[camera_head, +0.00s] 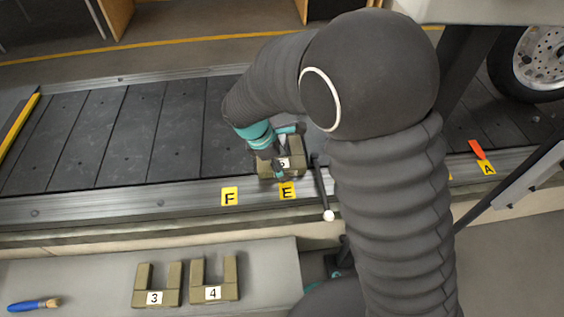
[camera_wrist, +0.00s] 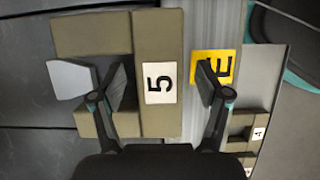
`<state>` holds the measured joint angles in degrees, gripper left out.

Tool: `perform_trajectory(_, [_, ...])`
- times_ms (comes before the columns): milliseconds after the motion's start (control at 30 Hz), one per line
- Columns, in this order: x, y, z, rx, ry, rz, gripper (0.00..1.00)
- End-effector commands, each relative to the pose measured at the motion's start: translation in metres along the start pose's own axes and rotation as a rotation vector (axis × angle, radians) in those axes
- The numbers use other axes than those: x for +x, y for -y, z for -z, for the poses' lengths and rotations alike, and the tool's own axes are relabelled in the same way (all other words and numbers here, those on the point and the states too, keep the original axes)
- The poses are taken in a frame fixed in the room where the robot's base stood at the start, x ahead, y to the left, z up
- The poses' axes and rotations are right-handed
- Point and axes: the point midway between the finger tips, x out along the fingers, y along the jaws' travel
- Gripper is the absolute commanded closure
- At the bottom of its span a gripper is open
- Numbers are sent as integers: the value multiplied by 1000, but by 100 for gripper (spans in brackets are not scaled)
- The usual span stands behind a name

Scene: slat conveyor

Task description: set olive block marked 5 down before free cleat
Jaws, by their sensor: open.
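The olive block marked 5 (camera_head: 295,160) sits on the dark slats at the conveyor's near edge, beside the yellow E label (camera_head: 287,191). In the wrist view the U-shaped block (camera_wrist: 158,35) fills the middle, its 5 label facing up. My gripper (camera_wrist: 160,88) is open around the block's crossbar, one finger in the notch and the other on the outer side over the E label. A light grey piece (camera_wrist: 70,80) shows at the notch's mouth; I cannot tell if it is a cleat. In the head view my arm partly hides my gripper (camera_head: 275,155) and the block.
Olive blocks marked 3 (camera_head: 155,298) and 4 (camera_head: 213,293) lie on the grey ledge in front, with a blue brush (camera_head: 33,305). A lever with a white knob (camera_head: 328,215) stands close right of the block. An orange marker (camera_head: 477,150) is near label A (camera_head: 488,168). Slats to the left are clear.

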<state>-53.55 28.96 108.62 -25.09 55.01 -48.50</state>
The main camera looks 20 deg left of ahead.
Motion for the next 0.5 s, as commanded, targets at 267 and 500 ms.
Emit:
perform_trajectory(267, [-38,-1,1,0,-3,-6,24])
perform_trajectory(500, [-85,-1,0,0,-2,-6,24])
